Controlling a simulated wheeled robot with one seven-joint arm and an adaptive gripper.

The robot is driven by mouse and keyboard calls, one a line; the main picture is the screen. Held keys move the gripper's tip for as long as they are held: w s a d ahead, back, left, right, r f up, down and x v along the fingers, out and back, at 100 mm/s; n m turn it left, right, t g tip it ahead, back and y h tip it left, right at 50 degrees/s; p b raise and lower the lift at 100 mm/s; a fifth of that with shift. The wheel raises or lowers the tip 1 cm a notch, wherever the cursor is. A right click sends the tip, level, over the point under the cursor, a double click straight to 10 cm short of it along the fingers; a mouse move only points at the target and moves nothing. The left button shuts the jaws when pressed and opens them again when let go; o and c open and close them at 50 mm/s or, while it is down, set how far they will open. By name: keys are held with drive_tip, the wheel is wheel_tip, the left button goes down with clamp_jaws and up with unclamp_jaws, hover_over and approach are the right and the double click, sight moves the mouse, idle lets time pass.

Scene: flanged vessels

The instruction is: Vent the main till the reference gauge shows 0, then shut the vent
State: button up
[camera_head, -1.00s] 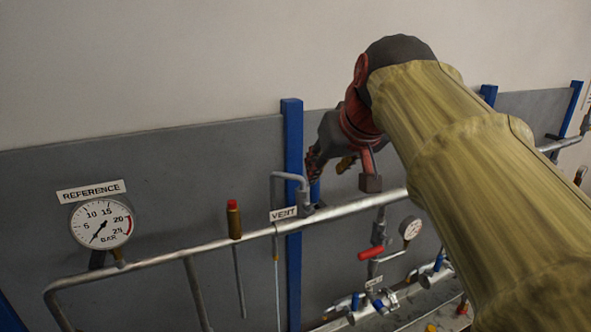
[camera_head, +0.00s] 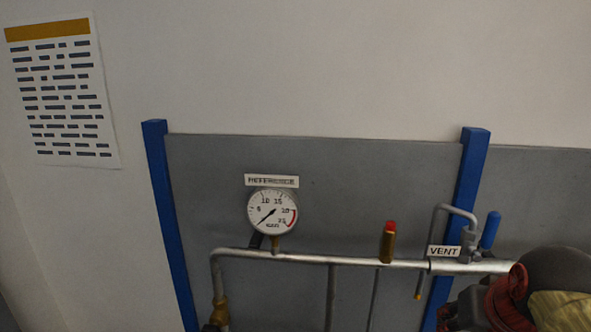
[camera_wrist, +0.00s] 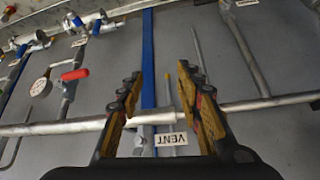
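The reference gauge (camera_head: 272,213) is a white dial under a REFERENCE label, left of centre in the head view. Its needle points to the lower left, near the bottom of the scale; the exact reading is too small to tell. The vent valve (camera_head: 470,247) is on the pipe at right, beside the VENT label (camera_head: 443,252). Its blue handle (camera_head: 490,230) stands nearly upright. My gripper (camera_wrist: 160,88) is open in the wrist view, with the VENT label (camera_wrist: 171,139) showing between its fingers. Nothing is visibly held. The fingertips are out of clear sight in the head view.
A brass fitting with a red cap (camera_head: 388,243) stands on the main pipe (camera_head: 340,260) between gauge and vent. Blue posts (camera_head: 470,170) flank the grey panel. A red-handled valve (camera_wrist: 74,75) and small gauge (camera_wrist: 40,87) are left in the wrist view.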

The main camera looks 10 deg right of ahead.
drive_tip(key=s+a+f+n+y+b, duration=0.1)
drive_tip(key=s+a+f+n+b, duration=0.1)
drive_tip(key=a+f, duration=0.5)
drive_tip(key=s+a+f+n+y+b, duration=0.1)
drive_tip(key=s+a+f+n+b, duration=0.1)
drive_tip(key=a+f, duration=0.5)
wheel_tip(320, 180, down, 3)
drive_tip(key=shift+s+r+n+g+y+b, duration=0.1)
drive_tip(key=shift+s+n+g+y+b, duration=0.25)
drive_tip(key=shift+s+b, duration=0.35)
drive_tip(key=shift+c, duration=0.3)
idle(0.9)
